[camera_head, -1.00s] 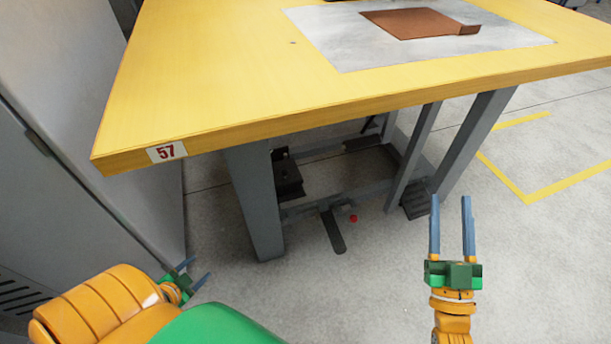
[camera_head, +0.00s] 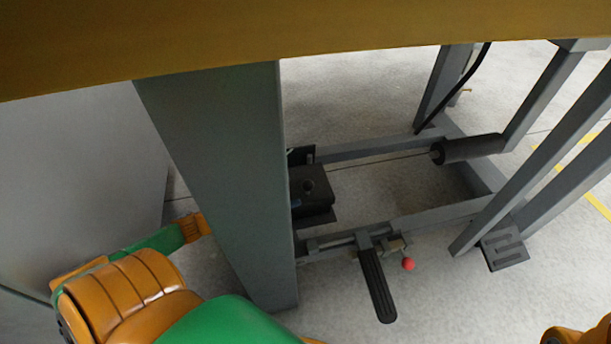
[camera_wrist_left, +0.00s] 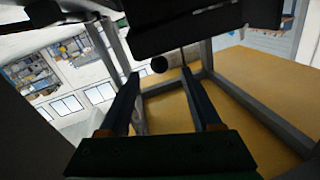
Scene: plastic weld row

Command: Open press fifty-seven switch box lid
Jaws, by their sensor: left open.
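The switch box is probably the black box (camera_head: 312,190) under the table, just right of the near grey leg. A dark round spot shows on its top; I cannot tell its lid apart. My left arm reaches behind that leg, which hides the left gripper in the head view. In the left wrist view my left gripper (camera_wrist_left: 160,78) is open, with nothing between its fingers. A large black shape (camera_wrist_left: 190,28), maybe the box, is close ahead above the fingertips; contact cannot be judged. My right gripper is out of view; only part of that arm shows at the bottom right corner.
The yellow table (camera_head: 300,38) overhangs above. The wide grey leg (camera_head: 225,170) stands beside the box. A black pedal (camera_head: 376,285), a red ball knob (camera_head: 408,264), a black cylinder (camera_head: 470,149) and grey frame bars are to the right.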

